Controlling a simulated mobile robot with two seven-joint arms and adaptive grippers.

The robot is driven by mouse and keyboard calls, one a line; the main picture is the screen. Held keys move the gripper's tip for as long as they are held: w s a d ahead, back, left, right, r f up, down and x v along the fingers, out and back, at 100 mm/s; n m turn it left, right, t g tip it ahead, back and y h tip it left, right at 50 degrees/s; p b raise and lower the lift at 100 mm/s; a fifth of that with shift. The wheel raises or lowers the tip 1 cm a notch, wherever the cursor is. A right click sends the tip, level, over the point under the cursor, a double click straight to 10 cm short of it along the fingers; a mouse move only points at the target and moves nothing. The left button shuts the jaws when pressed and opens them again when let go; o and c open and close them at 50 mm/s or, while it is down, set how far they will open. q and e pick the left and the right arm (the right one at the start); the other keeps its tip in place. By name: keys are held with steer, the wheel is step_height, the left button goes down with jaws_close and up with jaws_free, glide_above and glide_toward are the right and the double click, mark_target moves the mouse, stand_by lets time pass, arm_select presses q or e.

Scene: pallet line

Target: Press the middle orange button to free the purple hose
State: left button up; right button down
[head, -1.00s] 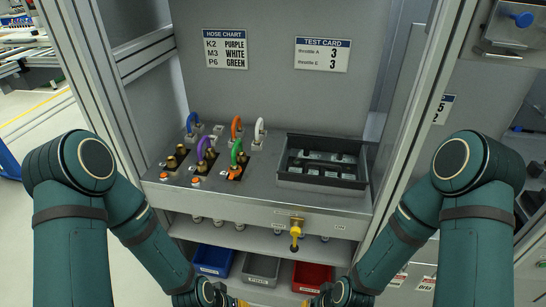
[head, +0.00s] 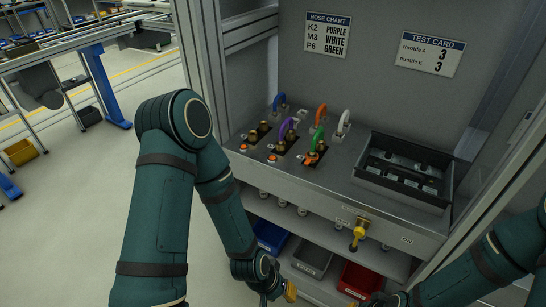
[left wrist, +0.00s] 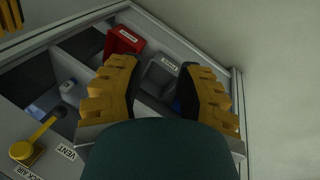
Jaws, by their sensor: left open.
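Three orange buttons sit on the grey bench top in the head view, each near hose fittings. The middle orange button (head: 272,157) is in front of the purple hose (head: 288,126), which is looped near brass fittings (head: 282,146). My left gripper (head: 288,290) is low in front of the bench, well below and apart from the buttons. In the left wrist view its yellow fingers (left wrist: 156,75) are spread with nothing between them. My right gripper is mostly cut off at the head view's bottom edge, so its jaws cannot be judged.
Blue, orange, green and white hoses (head: 343,122) loop beside the purple one. A black tray (head: 403,170) stands to the right. A yellow lever (head: 358,235) sticks out from the bench front. Blue, grey and red bins (head: 358,280) sit on the shelf below.

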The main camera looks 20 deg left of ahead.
arm_select(q)
jaws_close()
stand_by(1.4)
